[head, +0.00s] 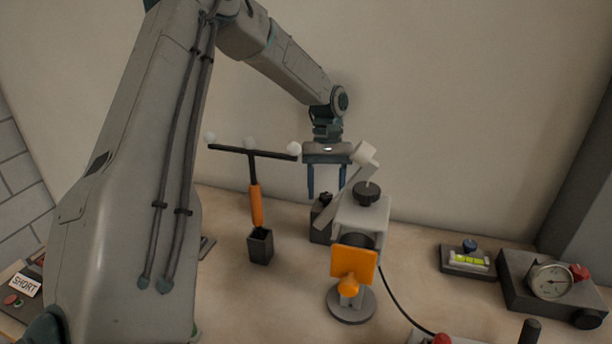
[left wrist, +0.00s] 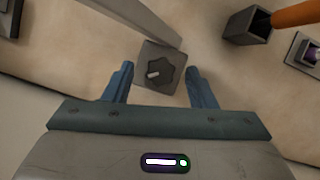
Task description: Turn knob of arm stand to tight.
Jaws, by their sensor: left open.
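The arm stand is a dark block (head: 320,228) at the back of the table, with a pale slanted arm rising to the right of it. Its dark lobed knob (left wrist: 160,73) sits on the block's top in the left wrist view, with a short white mark pointing left. My left gripper (head: 326,194) points down above the stand. Its two blue fingers are apart, one on each side of the knob in the left wrist view, and nothing is held. I cannot tell whether the fingertips reach down to the knob's height. My right gripper is not in view.
An orange-handled T-shaped tool (head: 256,205) stands in a dark square cup (head: 260,247) to the left. A grey housing with a black knob (head: 367,193) and an orange plate (head: 354,263) stand close on the right. A level (head: 466,260) and gauge box (head: 551,283) lie farther right.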

